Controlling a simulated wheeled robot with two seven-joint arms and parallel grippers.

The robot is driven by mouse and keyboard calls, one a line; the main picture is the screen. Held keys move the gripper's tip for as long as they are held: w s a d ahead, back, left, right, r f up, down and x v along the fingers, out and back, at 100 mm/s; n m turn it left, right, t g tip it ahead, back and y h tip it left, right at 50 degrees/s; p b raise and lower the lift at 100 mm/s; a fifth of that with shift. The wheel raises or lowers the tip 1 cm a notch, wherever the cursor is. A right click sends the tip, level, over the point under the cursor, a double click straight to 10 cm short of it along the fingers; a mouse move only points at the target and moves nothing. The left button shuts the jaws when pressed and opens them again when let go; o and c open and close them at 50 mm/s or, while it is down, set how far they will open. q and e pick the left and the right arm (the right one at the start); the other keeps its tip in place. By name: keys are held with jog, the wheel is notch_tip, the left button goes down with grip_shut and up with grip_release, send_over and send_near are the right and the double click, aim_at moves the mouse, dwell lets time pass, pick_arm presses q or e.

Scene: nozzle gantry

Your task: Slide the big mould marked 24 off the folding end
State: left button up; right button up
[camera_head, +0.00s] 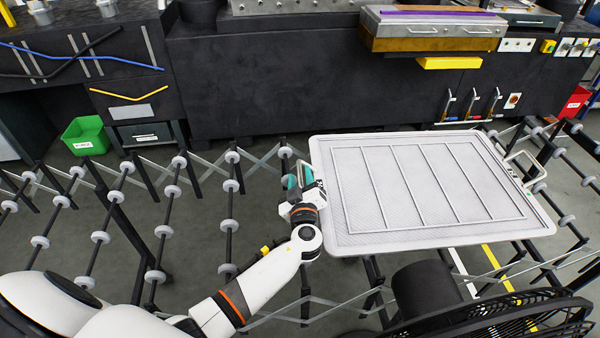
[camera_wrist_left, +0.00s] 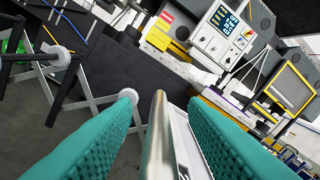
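The big mould (camera_head: 327,205), a pale grey flat panel with a raised frame and ribs, lies on the roller conveyor at centre right. I cannot read a 24 on it. A metal handle (camera_head: 530,168) stands out at its right end. My left gripper (camera_head: 300,178) is at its left end. In the left wrist view, the teal fingers of my left gripper (camera_wrist_left: 164,108) stand apart on either side of a metal handle bar (camera_wrist_left: 159,135), with a visible gap on its left. The mould's edge lies right of that bar. My right gripper is not in view.
The folding roller conveyor (camera_head: 228,225) spreads left of the mould, its rollers bare. A dark machine bench (camera_head: 270,90) runs along the back. A green bin (camera_head: 84,138) stands at the back left. A black round grille (camera_head: 500,325) is at the lower right, near the mould's front edge.

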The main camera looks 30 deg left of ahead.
pick_arm(q)
jog(key=shift+w+a, duration=0.15)
jog(key=shift+w, duration=0.1)
jog(key=shift+c, duration=0.2)
grip_shut()
dwell(1.2)
